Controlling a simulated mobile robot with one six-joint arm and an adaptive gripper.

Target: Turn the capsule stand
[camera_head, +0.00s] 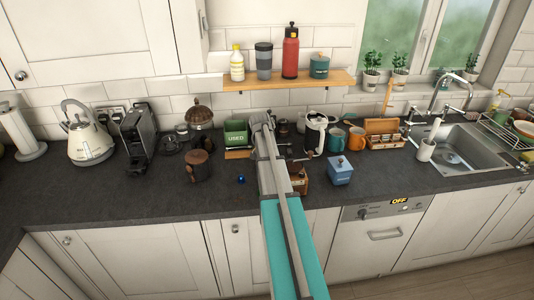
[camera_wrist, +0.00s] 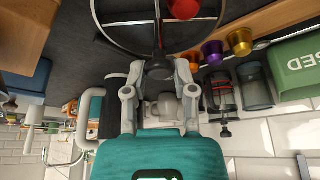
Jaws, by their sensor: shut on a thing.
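The capsule stand (camera_wrist: 160,47) is a round metal wire frame with a ring and spokes, seen from close up in the wrist view. A red capsule (camera_wrist: 183,8) sits at its ring. My gripper (camera_wrist: 158,72) is shut on the dark knob at the stand's middle, a finger on either side. In the head view my gripper (camera_head: 263,122) is at the back of the worktop, and my arm hides most of the stand. Purple (camera_wrist: 213,51) and gold (camera_wrist: 239,41) capsules stand just beyond the ring in the wrist view.
A green box marked USED (camera_head: 236,133) stands left of my gripper. A white-handled jug (camera_head: 315,135), mugs (camera_head: 356,138) and a blue box (camera_head: 340,170) stand to the right. A small blue item (camera_head: 241,180) lies on the worktop. The front left worktop is clear.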

